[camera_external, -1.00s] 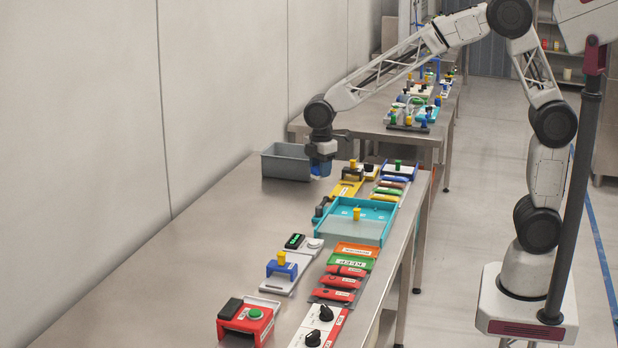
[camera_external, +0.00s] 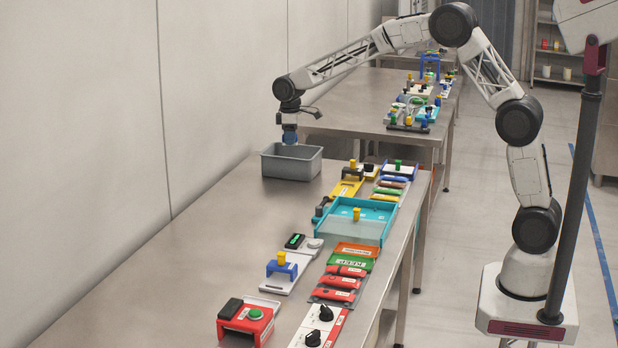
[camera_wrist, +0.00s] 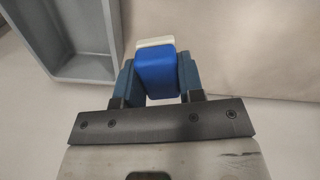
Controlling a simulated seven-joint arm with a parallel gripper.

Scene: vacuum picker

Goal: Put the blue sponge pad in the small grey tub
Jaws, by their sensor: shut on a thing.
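My gripper (camera_external: 290,138) is shut on the blue sponge pad (camera_wrist: 157,74), which has a pale layer at its far end in the wrist view. The pad sits between the two dark blue fingers (camera_wrist: 160,82). The small grey tub (camera_external: 291,170) stands on the table near the wall, open at the top, and its inside looks empty where visible. In the external view my gripper shows just above the tub's far rim. In the wrist view the tub (camera_wrist: 108,25) is at the upper left, beside the pad and not directly under it.
A turquoise tray (camera_external: 320,225) and several coloured devices and pads line the right side of the steel table (camera_external: 190,255). The table's left part is bare. A plain wall (camera_external: 80,120) runs along the left. A second table with devices stands behind.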

